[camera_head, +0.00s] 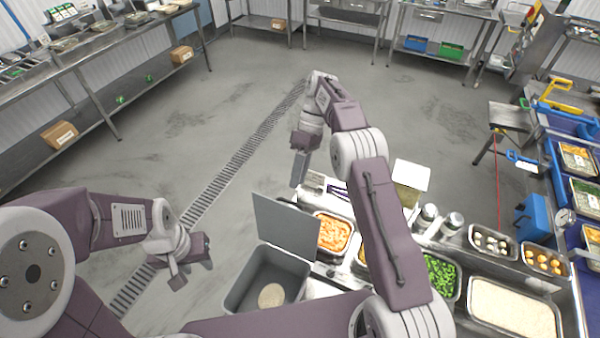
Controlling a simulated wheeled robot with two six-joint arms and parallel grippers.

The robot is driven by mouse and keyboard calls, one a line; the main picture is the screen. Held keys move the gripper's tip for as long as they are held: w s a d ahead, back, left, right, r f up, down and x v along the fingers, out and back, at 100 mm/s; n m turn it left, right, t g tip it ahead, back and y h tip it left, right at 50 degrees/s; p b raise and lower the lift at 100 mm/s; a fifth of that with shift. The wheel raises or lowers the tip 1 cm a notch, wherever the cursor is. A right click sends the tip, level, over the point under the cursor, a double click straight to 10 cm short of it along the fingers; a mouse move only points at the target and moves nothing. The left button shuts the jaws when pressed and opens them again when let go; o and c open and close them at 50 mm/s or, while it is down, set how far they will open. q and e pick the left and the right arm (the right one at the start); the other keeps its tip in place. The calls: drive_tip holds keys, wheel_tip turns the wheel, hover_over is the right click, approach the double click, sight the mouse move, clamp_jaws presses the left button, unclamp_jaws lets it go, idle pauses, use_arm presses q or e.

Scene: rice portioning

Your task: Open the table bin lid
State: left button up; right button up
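The grey table bin (236,294) stands at the lower middle, at the left end of the food counter. Its grey lid (284,229) is raised and stands upright along the bin's far right side, so the inside shows. A round beige thing (271,296) lies in the bin. My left gripper (192,272) is left of the bin, apart from it, with its fingers seemingly spread and nothing between them. My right gripper (298,170) hangs beyond the lid, apart from it, seen edge-on; its finger gap is hidden.
Right of the bin are trays of orange food (333,233), green pieces (441,277) and rice (513,309), and two shakers (427,217). My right arm crosses above this counter. Open floor lies beyond, with a steel shelf (60,92) at far left.

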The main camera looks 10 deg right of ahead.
drive_tip(key=shift+p+v, duration=0.8)
drive_tip(key=shift+v, duration=0.25)
